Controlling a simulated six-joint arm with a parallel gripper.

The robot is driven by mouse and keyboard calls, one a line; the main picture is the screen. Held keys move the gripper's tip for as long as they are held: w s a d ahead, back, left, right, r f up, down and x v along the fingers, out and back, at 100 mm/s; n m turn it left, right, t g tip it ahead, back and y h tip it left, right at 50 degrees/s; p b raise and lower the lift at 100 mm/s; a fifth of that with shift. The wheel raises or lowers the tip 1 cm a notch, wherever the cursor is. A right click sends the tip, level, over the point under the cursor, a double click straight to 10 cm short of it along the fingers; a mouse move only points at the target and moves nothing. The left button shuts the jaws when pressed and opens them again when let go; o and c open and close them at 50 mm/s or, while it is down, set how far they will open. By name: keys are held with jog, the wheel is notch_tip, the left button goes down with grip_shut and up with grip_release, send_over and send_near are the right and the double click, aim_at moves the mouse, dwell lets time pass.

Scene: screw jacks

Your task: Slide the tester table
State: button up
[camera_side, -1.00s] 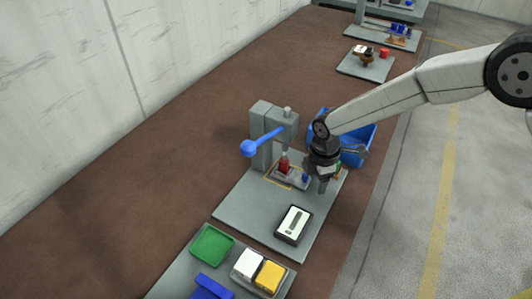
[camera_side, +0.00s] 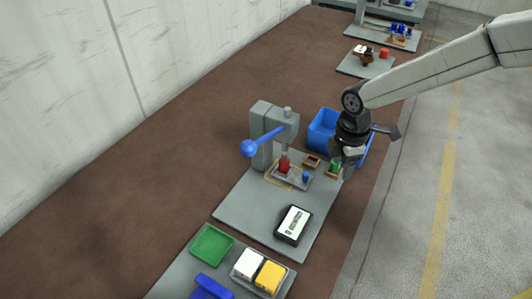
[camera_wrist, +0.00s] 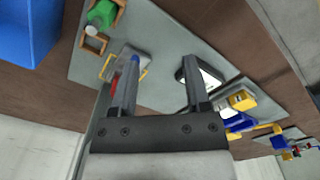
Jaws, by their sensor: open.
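The tester is a grey column (camera_side: 262,122) with a blue ball-ended lever (camera_side: 268,140). Its small grey sliding table (camera_side: 293,181) lies at its foot, with a blue knob (camera_side: 305,177) on the right-hand end. A red jack (camera_side: 284,166) stands on the table under the tester head. A yellow outline (camera_side: 272,183) surrounds part of the table's place on the base plate. My gripper (camera_side: 342,172) is open and empty, apart from the knob, to its right near the green piece. In the wrist view the left finger partly hides the table (camera_wrist: 127,64) and the red jack.
A green piece (camera_side: 335,167) sits in a wooden holder beside an empty wooden frame (camera_side: 312,161). A blue bin (camera_side: 325,130) stands behind my gripper. A black-and-white display box (camera_side: 293,225) lies at the front of the plate; the plate between is clear.

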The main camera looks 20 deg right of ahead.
jog(key=s+d+r+m+t, duration=0.1)
jog(key=s+d+r+m, duration=0.1)
jog(key=s+d+m, duration=0.3)
jog(key=s+d+r+m+t, duration=0.1)
jog(key=s+d+r+m, duration=0.2)
jog(key=s+d+m, duration=0.2)
jog(key=shift+s+d+m, duration=0.4)
jog(key=shift+d+m, duration=1.5)
jog(key=shift+d, duration=1.05)
jog(key=shift+s+d+m+t, duration=0.1)
jog(key=shift+s+d+m, duration=0.4)
jog(key=shift+s+m, duration=0.2)
jog(key=shift+s+d+m+t, duration=0.1)
jog(key=shift+s+d+m, duration=0.4)
jog(key=shift+s, duration=0.35)
jog(key=shift+s+d+m+t, duration=0.1)
jog(key=shift+s+d+m, duration=0.35)
jog(key=shift+s+m, duration=0.3)
